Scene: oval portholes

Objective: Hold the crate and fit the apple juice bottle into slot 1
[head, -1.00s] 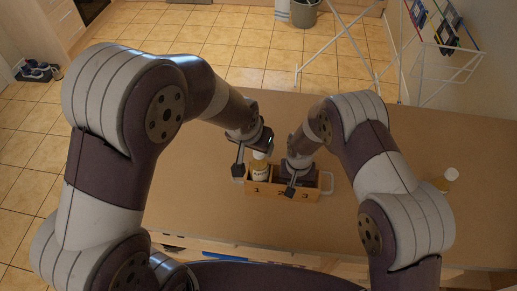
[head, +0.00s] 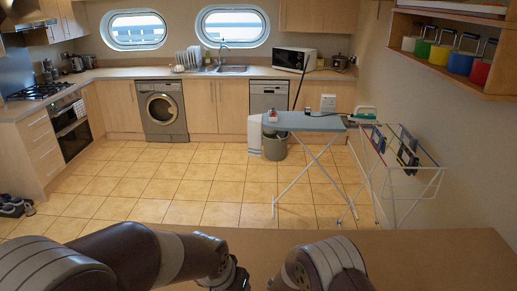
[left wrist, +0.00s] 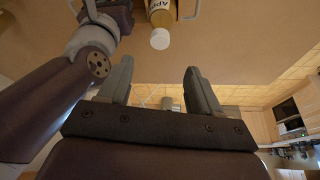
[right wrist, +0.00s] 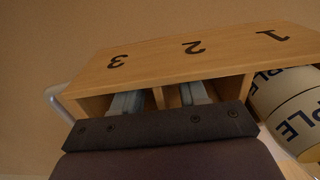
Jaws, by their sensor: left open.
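My left gripper (left wrist: 155,68) is open and empty, apart from the bottle. My right gripper (right wrist: 160,96) has one finger in slot 3 and one in slot 2, shut around the divider between them. In the head view the crate and bottle are out of frame, below the picture.
The tabletop (head: 430,255) is clear where it shows at the lower right. Beyond it are a drying rack (head: 405,165), an ironing board (head: 305,121) and a grey bin (head: 274,146) on the tiled floor.

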